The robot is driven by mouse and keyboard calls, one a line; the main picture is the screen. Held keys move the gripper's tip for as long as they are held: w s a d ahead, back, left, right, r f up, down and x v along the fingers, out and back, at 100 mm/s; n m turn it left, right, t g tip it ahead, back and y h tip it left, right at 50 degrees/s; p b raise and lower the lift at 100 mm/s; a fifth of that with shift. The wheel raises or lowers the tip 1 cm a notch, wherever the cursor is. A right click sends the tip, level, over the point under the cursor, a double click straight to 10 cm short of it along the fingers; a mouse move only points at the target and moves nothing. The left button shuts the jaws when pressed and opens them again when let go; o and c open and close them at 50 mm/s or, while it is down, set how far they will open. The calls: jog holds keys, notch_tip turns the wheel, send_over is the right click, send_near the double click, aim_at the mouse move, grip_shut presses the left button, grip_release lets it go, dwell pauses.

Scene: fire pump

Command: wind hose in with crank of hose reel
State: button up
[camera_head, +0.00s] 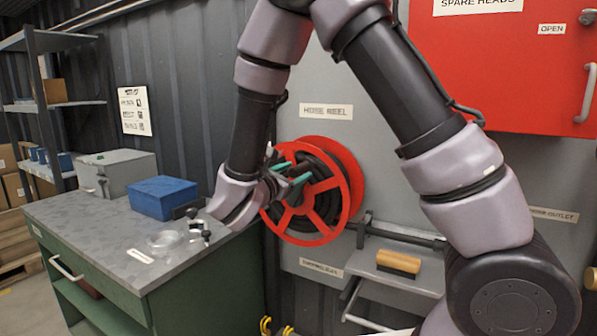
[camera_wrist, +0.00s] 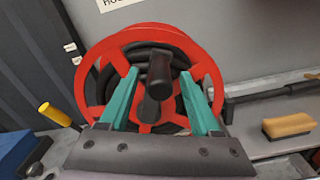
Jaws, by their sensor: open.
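The red hose reel (camera_head: 338,190) is mounted on the grey wall panel, with black hose (camera_head: 318,167) wound inside its spoked rim. The reel (camera_wrist: 207,68) fills the middle of the wrist view. My gripper (camera_head: 287,174) is in front of the reel's left part in the head view. Its teal fingers are open and point toward the reel. In the wrist view, a dark crank handle (camera_wrist: 160,68) stands out toward the camera between the two open fingers (camera_wrist: 164,92). The fingers appear apart from the handle on both sides.
A green workbench (camera_head: 75,205) stands at left with a blue box (camera_head: 163,197), a grey case (camera_head: 115,172) and a clear dish (camera_head: 165,240). A small shelf with a wooden-backed brush (camera_head: 398,263) is right of the reel. A red cabinet (camera_head: 500,70) hangs above right.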

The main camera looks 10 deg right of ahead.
jog(key=shift+x, duration=0.95)
jog(key=shift+c, duration=0.3)
grip_shut()
dwell(0.5)
